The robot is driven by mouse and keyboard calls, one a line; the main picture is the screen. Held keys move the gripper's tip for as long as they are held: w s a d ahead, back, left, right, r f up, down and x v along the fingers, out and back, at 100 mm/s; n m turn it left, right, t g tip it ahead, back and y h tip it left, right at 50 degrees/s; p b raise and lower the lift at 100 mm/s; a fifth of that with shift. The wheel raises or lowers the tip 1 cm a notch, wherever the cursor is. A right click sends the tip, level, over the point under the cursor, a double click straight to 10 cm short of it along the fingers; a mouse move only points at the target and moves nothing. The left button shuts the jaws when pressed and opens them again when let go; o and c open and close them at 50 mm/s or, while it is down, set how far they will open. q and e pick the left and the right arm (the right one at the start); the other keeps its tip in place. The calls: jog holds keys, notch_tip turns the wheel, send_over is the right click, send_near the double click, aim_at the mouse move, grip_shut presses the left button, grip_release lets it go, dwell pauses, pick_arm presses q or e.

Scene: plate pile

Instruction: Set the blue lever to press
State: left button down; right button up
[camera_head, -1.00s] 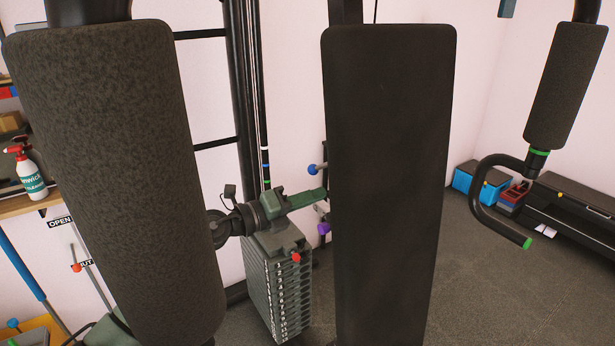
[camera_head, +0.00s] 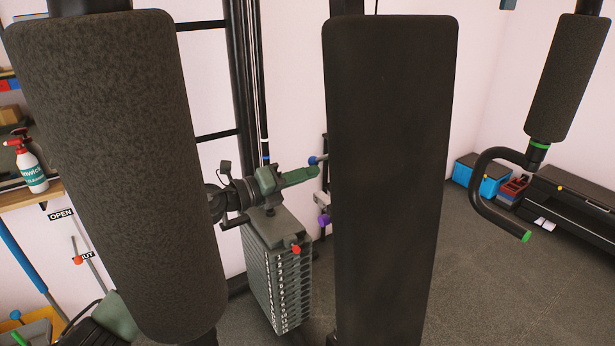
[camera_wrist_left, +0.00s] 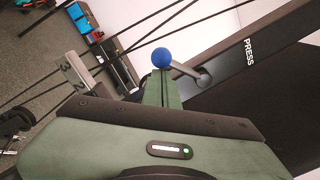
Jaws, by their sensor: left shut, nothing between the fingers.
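The blue lever shows in the head view as a small blue ball knob (camera_head: 313,160) beside the dark pad's left edge. In the left wrist view the blue knob (camera_wrist_left: 162,57) sits on a short grey stem that runs right to a pivot on a dark panel. My right gripper is not in view.
Two tall dark pads (camera_head: 390,180) (camera_head: 120,170) stand close in front. A weight stack (camera_head: 280,275) with a red knob stands below my left gripper. A purple knob (camera_head: 323,220) is below the blue one. A curved handle (camera_head: 485,190) hangs at right.

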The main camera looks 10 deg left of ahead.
pick_arm(q)
jog(key=shift+w+a+r, duration=0.1)
jog(key=shift+a, duration=0.05)
jog(key=m+b, duration=0.2)
jog(key=w+a+r+m+b, duration=0.1)
jog(key=m+b, duration=0.1)
jog(key=shift+r, duration=0.15)
jog(key=r+m+b, duration=0.3)
jog(key=m+b, duration=0.1)
jog(key=m, duration=0.1)
jog(key=r+m+b, duration=0.2)
jog(key=m, duration=0.1)
jog(key=shift+w+a+r, duration=0.3)
jog(key=shift+w, duration=0.05)
jog(key=shift+r, duration=0.15)
dwell(0.4)
